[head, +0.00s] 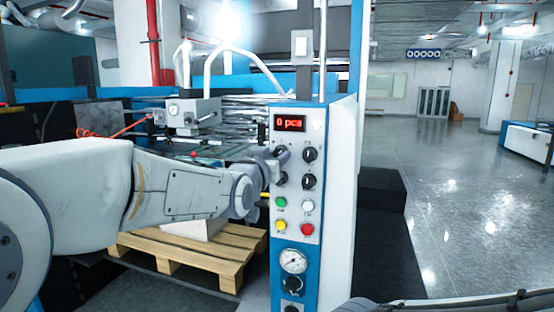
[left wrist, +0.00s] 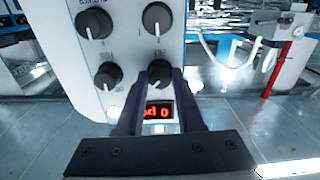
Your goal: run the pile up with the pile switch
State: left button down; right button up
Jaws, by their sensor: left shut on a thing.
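My left gripper (head: 280,157) reaches the blue and white control panel from the left. In the left wrist view its two fingers are closed around a black rotary knob (left wrist: 158,70). This is the upper left knob below the red display (head: 289,123), mostly hidden by the fingers in the head view. I cannot read its label, so I cannot confirm it is the pile switch. A low white pile (head: 195,227) sits on a wooden pallet (head: 232,268) behind my left arm, which hides part of both.
Three more black knobs, including the upper right one (head: 310,155), sit close by. Green (head: 281,202), white, yellow and red (head: 307,230) buttons and a gauge (head: 293,261) are below. The display reads "0 pcs". Open floor (head: 460,200) lies to the right.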

pick_arm(q)
jog(key=shift+n+b, duration=4.1)
jog(key=shift+b, duration=0.05)
jog(key=c, duration=0.5)
grip_release()
jog(key=shift+c, duration=0.2)
jog(key=shift+s, duration=0.15)
